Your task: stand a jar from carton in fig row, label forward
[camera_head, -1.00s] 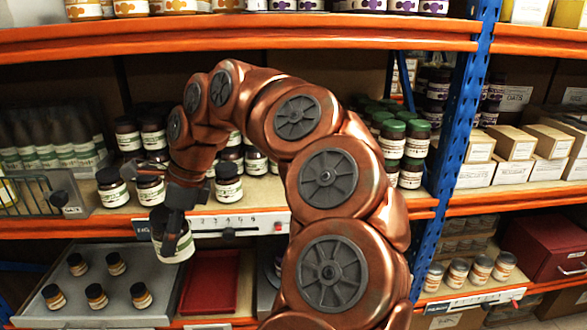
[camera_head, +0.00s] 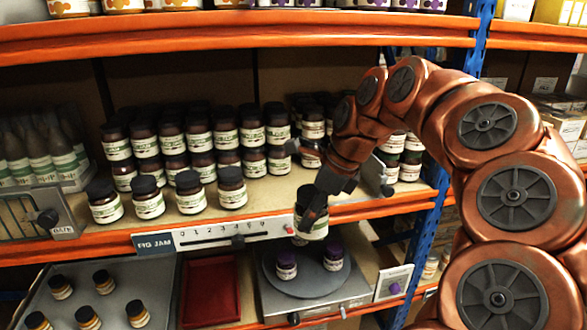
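My gripper (camera_head: 313,208) is shut on a jar (camera_head: 312,232) with a dark lid and a pale label with green. The jar is roughly upright, in front of the shelf edge and above the turntable; a finger covers part of it. The fig jam row (camera_head: 148,197) stands on the middle shelf to the left, its front jars bearing dark lids and pale green-edged labels facing out. More such jars stand stacked behind. A "FIG JAM" sign (camera_head: 155,243) hangs on the shelf edge. I cannot make out a carton of jars.
Below are a grey tray (camera_head: 100,310) with several orange-labelled jars, a red tray (camera_head: 209,292), and a round turntable (camera_head: 306,290) with two purple-lidded jars. Bottles (camera_head: 40,155) stand at left, and a blue post (camera_head: 468,60) rises at right. Bare shelf lies right of the front jars.

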